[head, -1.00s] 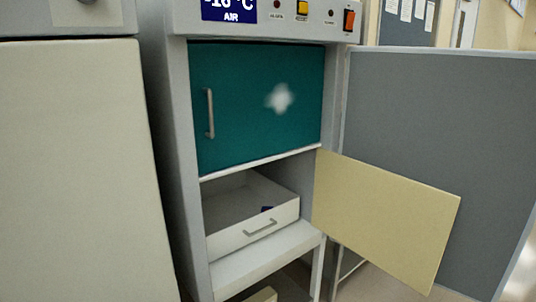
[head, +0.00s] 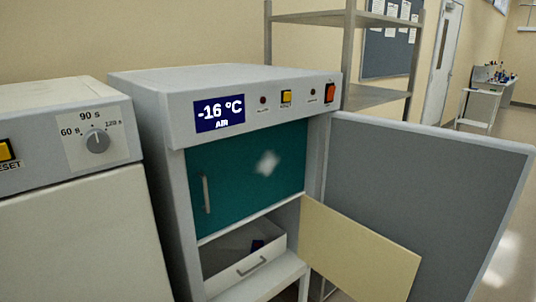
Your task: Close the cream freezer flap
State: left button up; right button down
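The cream flap (head: 358,252) stands open in the head view, hinged at the right side of the freezer's lower compartment and swung out to the right. The teal flap (head: 250,172) above it is shut, with a vertical handle at its left and a whitish frosty patch. A drawer (head: 262,262) with a grey handle shows in the open lower compartment, with a small dark blue item inside. The freezer cabinet (head: 164,130) has a display reading -16 °C AIR. Neither of my grippers is in view.
The large grey outer door (head: 420,190) is wide open at the right, behind the cream flap. A cream-fronted unit with a dial (head: 97,141) stands close at the left. A metal shelf rack (head: 378,97) is behind, and a small bench (head: 490,100) stands far right.

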aim_at(366, 265)
jog(key=i+l, duration=0.2)
jog(key=l, duration=0.3)
jog(key=i+l, duration=0.15)
jog(key=l, duration=0.35)
jog(key=i+l+u, duration=0.1)
jog(key=l, duration=0.45)
jog(key=i+l, duration=0.25)
jog(key=l, duration=0.25)
jog(key=i+l+u, duration=0.1)
jog(key=l, duration=0.4)
jog(key=i+l, duration=0.25)
jog(key=l, duration=0.3)
jog(key=i+l, duration=0.1)
jog(key=l, duration=0.45)
jog(key=i+l+u, duration=0.1)
jog(key=l, duration=0.4)
jog(key=l+u, duration=0.1)
jog(key=u, duration=0.4)
jog(key=l+u, duration=0.1)
jog(key=u, duration=0.4)
jog(key=l+u, duration=0.1)
jog(key=u, duration=0.4)
jog(key=i+l, duration=0.05)
